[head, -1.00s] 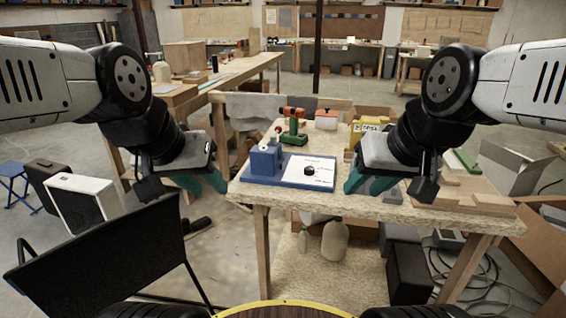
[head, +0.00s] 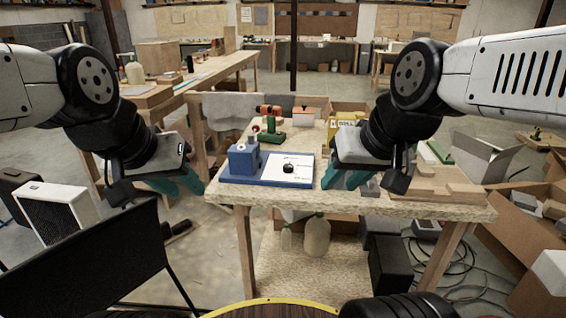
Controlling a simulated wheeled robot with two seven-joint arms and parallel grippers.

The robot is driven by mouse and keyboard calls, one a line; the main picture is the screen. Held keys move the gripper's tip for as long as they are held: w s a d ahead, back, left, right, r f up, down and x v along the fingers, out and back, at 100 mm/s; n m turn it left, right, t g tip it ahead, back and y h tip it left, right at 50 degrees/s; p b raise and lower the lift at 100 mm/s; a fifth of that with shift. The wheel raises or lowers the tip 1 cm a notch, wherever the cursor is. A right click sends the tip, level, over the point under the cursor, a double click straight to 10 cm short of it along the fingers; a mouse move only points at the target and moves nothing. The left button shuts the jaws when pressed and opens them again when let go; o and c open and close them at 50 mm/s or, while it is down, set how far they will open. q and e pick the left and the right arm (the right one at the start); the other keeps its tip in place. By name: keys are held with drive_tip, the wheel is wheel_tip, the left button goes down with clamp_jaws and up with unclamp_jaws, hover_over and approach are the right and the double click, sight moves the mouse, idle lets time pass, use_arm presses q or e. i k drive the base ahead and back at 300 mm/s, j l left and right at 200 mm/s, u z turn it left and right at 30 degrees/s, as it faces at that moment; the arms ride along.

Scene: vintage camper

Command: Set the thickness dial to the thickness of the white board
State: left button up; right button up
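A blue base (head: 226,180) lies on the table with a white panel (head: 300,162) on its right part. A small black dial (head: 289,169) sits on the panel; its markings are too small to read. A blue block (head: 243,161) stands on the base's left part. I cannot make out which thing is the white board. My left gripper (head: 180,185) is left of the table, its teal fingers apart and empty. My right gripper (head: 345,180) is just right of the base, over the table, its teal fingers apart with nothing visible between them.
Behind the base stands a green and red tool (head: 270,128). A yellow box (head: 343,130) is behind my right gripper. Wooden pieces (head: 435,183) cover the table's right end. A black panel (head: 85,265) stands at the front left. The table's front strip (head: 300,203) is clear.

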sight(288, 168)
drive_tip(key=z, duration=0.9)
drive_tip(key=i+j+u, duration=0.2)
drive_tip(key=u, duration=0.15)
drive_tip(key=i+j+u, duration=0.1)
drive_tip(key=u, duration=0.25)
drive_tip(key=i+u, duration=0.35)
drive_tip(key=k+j, duration=0.05)
